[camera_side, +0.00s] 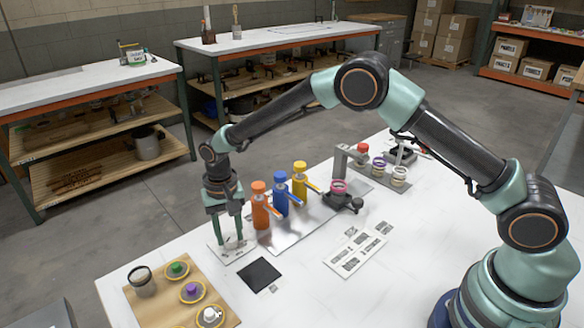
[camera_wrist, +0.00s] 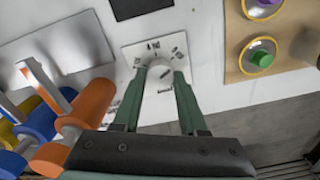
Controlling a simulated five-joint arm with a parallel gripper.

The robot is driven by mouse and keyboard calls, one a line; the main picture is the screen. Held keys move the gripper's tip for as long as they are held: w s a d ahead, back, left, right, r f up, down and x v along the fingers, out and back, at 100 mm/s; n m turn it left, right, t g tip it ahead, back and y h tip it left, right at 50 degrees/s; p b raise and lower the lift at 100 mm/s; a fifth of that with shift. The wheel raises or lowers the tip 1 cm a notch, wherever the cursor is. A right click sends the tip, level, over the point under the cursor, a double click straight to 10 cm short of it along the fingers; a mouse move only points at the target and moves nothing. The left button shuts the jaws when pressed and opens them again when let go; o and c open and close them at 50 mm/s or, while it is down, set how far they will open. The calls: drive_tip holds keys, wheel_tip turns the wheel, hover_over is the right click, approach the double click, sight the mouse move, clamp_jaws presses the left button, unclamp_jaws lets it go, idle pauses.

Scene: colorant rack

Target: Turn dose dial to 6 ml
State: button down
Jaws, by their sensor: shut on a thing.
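The dose dial is a pale round knob (camera_wrist: 159,82) on a square white plate with dark printed marks (camera_wrist: 139,52). The plate (camera_side: 219,246) lies on the white table, left of the orange bottle, in the side view. My gripper (camera_side: 232,245) points straight down over the plate with its green fingers low. In the wrist view my gripper (camera_wrist: 160,76) has a finger on each side of the knob and is shut on it. The fingers hide part of the knob and some marks. I cannot read which value the dial is set to.
Close right of the dial stand orange (camera_side: 261,208), blue (camera_side: 281,195) and yellow (camera_side: 300,183) bottles on a metal tray. A black square pad (camera_side: 259,273) lies in front. A wooden board (camera_side: 150,307) with colored knobs is at the front left. A printed white card (camera_side: 355,251) lies right.

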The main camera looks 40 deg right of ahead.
sight(230, 237)
drive_tip(key=shift+r, duration=0.1)
drive_tip(key=shift+c, duration=2.2)
unclamp_jaws()
wheel_tip(230, 237, up, 12)
drive_tip(key=s+d+r+n+t, duration=0.2)
drive_tip(key=s+d+r+t, duration=0.1)
drive_tip(key=s+d+r, duration=0.7)
drive_tip(key=s+d+r+n+t, duration=0.1)
drive_tip(key=s+d+n+t, duration=0.1)
drive_tip(key=s+d, duration=0.6)
drive_tip(key=s, duration=0.2)
drive_tip(key=shift+s+d+r+t, duration=0.15)
drive_tip(key=shift+s+d+t, duration=0.1)
drive_tip(key=shift+s+t, duration=0.05)
